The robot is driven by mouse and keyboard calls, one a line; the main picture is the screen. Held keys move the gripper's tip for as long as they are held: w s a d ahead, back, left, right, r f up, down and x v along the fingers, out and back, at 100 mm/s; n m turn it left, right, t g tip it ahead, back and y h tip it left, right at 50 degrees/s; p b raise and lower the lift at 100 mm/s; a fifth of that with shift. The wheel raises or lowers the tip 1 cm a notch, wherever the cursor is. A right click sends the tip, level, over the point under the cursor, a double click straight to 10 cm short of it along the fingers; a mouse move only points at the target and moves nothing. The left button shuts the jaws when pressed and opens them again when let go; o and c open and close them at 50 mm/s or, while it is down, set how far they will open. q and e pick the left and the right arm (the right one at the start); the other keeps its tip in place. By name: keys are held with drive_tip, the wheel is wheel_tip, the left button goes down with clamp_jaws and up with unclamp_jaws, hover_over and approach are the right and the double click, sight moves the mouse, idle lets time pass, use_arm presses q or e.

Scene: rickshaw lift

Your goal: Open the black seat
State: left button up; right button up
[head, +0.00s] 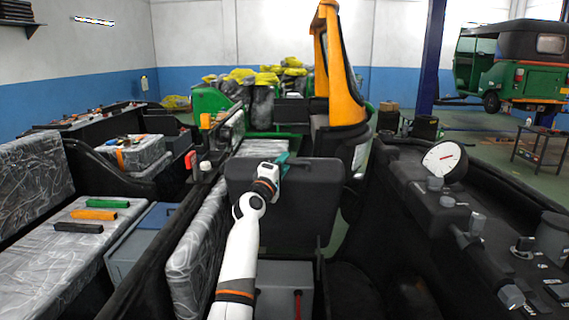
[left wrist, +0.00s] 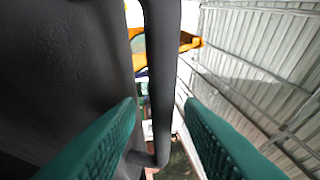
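The black seat (head: 300,205) is a dark panel in the middle of the head view, standing steeply upright above a grey box. In the left wrist view its dark surface (left wrist: 70,65) fills the left side, and a dark bar-shaped handle (left wrist: 163,75) runs alongside it. My left gripper (head: 283,161), with green fingers, is at the seat's top edge. In the left wrist view its two fingers are apart, one on each side of the handle, with gaps visible. Contact with the handle cannot be seen. My right gripper is not in view.
A grey box (head: 284,290) with a red part stands below the seat. A plastic-wrapped seat back (head: 193,250) is close on the left. A black dashboard with a white gauge (head: 444,160) is on the right. A yellow rickshaw front (head: 343,75) stands behind.

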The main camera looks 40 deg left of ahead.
use_arm(q)
drive_tip(key=shift+w+a+r, duration=0.15)
drive_tip(key=shift+w, duration=0.35)
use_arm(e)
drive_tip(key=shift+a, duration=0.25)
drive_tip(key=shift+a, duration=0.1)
